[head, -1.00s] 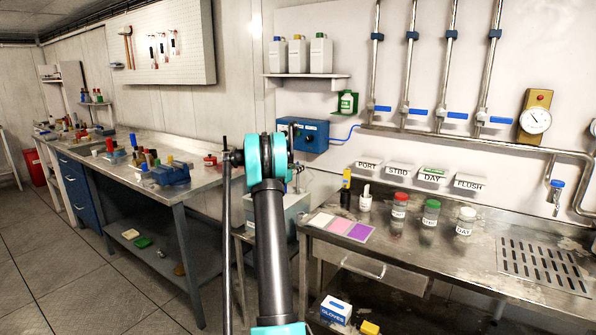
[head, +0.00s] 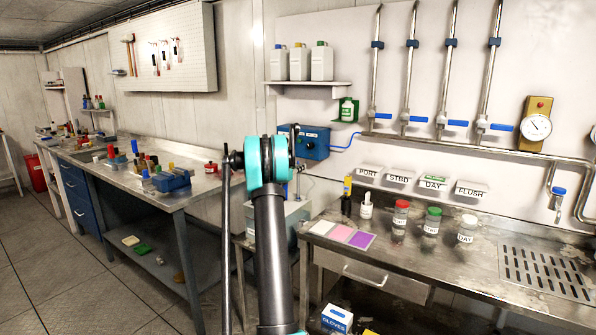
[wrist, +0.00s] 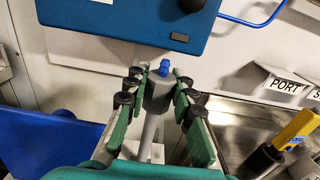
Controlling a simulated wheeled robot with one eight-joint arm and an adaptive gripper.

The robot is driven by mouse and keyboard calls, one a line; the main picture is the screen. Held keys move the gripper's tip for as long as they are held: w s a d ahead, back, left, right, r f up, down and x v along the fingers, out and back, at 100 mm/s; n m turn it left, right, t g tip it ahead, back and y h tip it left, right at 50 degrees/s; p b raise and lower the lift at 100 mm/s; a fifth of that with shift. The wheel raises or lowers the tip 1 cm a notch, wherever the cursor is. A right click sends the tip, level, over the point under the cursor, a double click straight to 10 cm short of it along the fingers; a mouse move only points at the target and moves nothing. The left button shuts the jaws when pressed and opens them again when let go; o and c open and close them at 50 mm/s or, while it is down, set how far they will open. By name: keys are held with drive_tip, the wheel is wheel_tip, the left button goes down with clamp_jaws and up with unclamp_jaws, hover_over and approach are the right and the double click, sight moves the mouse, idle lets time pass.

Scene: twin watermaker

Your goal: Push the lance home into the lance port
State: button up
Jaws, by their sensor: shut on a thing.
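My gripper (wrist: 157,84) has green fingers with black rollers. It is shut on a grey cylindrical piece with a blue tip, which I take to be the lance (wrist: 157,95). The blue tip points away from my wrist, toward the wall below a blue box (wrist: 120,28). In the head view the blue box (head: 312,147) is on the wall behind my arm, which hides the gripper and lance. A dark round fitting (wrist: 191,4) shows on the box's face, cut by the picture's top edge. I cannot tell whether it is the lance port. The tip appears apart from the box.
A blue cable (wrist: 254,22) runs right from the box. The right steel bench (head: 470,255) holds coloured pads (head: 342,234), capped jars (head: 431,227) and a yellow-topped black tool (head: 347,196). A workbench (head: 150,188) stands at left. Pipes with blue-handled valves line the wall.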

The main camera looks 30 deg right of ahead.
drive_tip(key=shift+r, duration=1.7)
